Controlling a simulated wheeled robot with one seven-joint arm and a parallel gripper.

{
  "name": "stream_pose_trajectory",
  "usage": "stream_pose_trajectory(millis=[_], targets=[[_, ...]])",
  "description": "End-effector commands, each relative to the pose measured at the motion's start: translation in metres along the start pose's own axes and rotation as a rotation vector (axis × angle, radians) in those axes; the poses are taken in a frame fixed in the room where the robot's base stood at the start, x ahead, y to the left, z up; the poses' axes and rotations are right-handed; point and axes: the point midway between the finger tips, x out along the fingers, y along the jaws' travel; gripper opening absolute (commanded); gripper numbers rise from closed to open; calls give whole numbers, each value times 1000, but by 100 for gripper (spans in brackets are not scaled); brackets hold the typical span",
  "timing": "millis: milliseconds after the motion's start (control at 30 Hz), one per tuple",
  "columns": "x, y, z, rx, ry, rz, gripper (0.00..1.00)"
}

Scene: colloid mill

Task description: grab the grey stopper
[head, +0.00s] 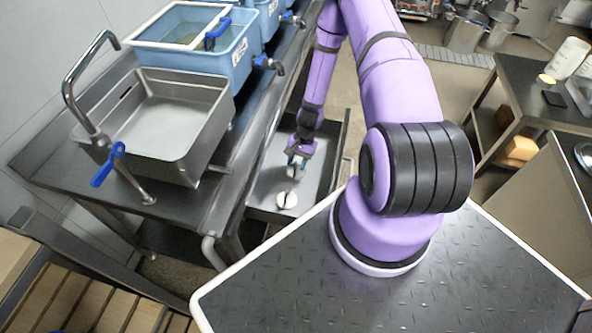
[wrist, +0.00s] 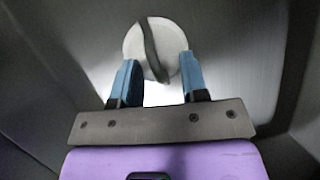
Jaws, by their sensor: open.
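A pale grey round stopper with a dark raised bar across it (wrist: 135,42) shows at the top middle of the wrist view, at and just beyond my fingertips. In the head view, a pale disc with a dark mark (head: 287,200) lies in the open metal drawer. My gripper (head: 297,163) is inside that drawer, pointing down, just above the disc in the picture. In the wrist view its two blue fingers (wrist: 159,64) are apart, one on each side of the bar. Contact with the bar cannot be told.
Another pale thing (head: 292,173) shows right under my gripper in the head view; a bright white patch (wrist: 160,93) lies between the fingers in the wrist view. Drawer walls (head: 334,158) stand close around. A steel sink (head: 180,120) and blue tub (head: 200,45) are at the left.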

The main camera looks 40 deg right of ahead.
Motion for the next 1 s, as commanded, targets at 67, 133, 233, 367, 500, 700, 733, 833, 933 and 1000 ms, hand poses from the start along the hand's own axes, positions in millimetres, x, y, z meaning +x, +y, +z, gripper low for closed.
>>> stream_pose_trajectory(millis=[67, 133, 233, 367, 500, 700, 733, 833, 933, 1000], targets=[[2, 0, 0, 0, 0, 0, 40], [2, 0, 0, 0, 1, 0, 40], [2, 0, 0, 0, 0, 0, 40], [2, 0, 0, 0, 0, 0, 15], [2, 0, 0, 0, 0, 0, 0], [2, 0, 0, 0, 0, 0, 0], [2, 0, 0, 0, 0, 0, 0], [0, 0, 0, 0, 0, 0, 0], [-4, -1, 2, 0, 1, -1, 0], [-9, -2, 4, 0, 1, -1, 0]])
